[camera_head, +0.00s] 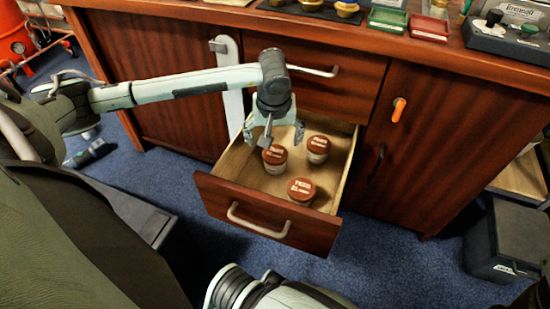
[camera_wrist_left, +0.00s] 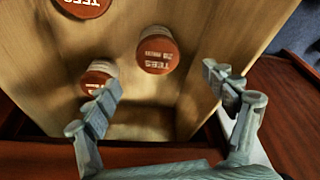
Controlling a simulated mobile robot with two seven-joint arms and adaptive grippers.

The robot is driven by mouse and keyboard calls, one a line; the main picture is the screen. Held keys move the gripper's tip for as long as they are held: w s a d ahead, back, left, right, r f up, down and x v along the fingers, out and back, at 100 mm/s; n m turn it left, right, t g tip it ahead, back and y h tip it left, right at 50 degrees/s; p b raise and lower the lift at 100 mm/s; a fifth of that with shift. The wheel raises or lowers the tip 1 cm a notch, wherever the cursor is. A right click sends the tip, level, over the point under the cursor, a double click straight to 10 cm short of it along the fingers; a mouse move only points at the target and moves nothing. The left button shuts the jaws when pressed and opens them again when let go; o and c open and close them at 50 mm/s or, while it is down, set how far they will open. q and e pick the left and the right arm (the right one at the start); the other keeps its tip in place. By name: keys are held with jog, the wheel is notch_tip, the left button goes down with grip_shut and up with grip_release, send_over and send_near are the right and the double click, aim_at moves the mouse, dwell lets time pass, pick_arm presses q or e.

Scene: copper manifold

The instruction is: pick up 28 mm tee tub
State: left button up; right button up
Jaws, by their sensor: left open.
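Three tubs with brown-red lids stand upright in the open wooden drawer (camera_head: 232,181). The left tub (camera_head: 275,160) also shows in the left wrist view (camera_wrist_left: 157,52), ahead of the fingers and between their lines; its lid reads TEES, with a smaller line that looks like 28 mm. The back right tub (camera_head: 317,148) appears beside the left-hand finger in the wrist view (camera_wrist_left: 98,76). The front tub (camera_head: 301,190) is cut off at the wrist view's top (camera_wrist_left: 82,5). My left gripper (camera_head: 272,133) is open and empty over the drawer's back. My right gripper is out of view.
The drawer's walls and its front with a handle (camera_head: 258,222) surround the tubs. The cabinet (camera_head: 420,140) rises behind, with a worktop (camera_head: 410,45) carrying trays and parts. A dark box (camera_head: 510,240) stands on the floor at right.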

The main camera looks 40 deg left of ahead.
aim_at(275, 154)
pick_arm(q)
jog(key=b+x, duration=0.1)
jog(key=x, duration=0.2)
jog(key=b+x, duration=0.1)
jog(key=x, duration=0.3)
jog(key=shift+s+d+f, duration=0.1)
jog(key=shift+d, duration=0.15)
jog(key=c, duration=1.6)
jog(key=shift+c, duration=0.4)
jog(key=shift+r, duration=0.25)
